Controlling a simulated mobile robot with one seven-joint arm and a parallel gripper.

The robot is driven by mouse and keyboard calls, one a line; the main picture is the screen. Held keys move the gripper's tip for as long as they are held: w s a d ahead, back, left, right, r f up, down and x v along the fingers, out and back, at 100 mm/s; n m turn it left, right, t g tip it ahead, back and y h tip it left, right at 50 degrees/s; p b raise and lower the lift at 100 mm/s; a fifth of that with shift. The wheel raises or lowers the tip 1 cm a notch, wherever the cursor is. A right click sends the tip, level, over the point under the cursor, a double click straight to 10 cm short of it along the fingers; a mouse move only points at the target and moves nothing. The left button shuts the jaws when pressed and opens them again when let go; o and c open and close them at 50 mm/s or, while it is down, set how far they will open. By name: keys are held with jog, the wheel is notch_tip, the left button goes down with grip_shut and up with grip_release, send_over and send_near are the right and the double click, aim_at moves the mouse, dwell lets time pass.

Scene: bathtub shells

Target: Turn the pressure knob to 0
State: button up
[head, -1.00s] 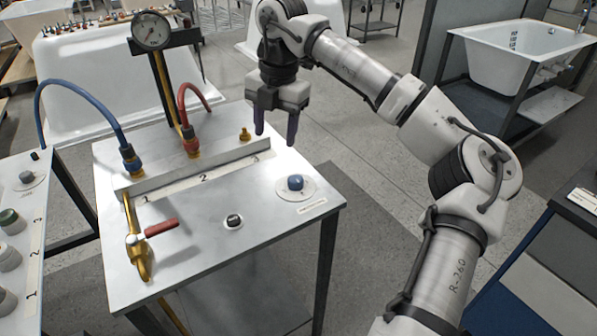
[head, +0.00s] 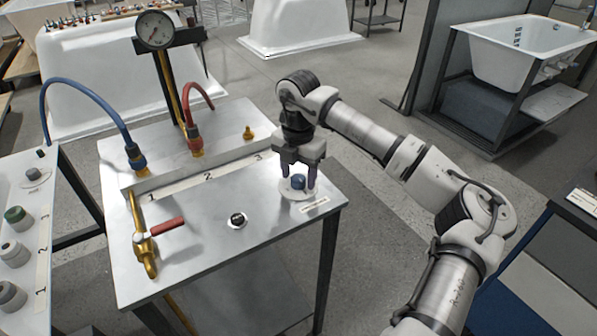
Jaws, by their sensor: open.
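My gripper (head: 298,176) points down over this knob. Its dark fingers are open, one on each side of the knob; I cannot tell whether they touch it. The dial marks and the knob's setting are too small to read. A round pressure gauge (head: 154,30) stands on a post at the back of the table; its reading is unclear.
On the table (head: 200,255) are a small black knob (head: 237,220), a brass valve with a red handle (head: 165,227), a blue hose (head: 85,85), a red hose (head: 197,90) and a brass fitting (head: 249,132). A side panel (head: 30,225) with several knobs stands at left.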

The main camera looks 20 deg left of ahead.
jog(key=shift+f, duration=0.25)
jog(key=c, duration=1)
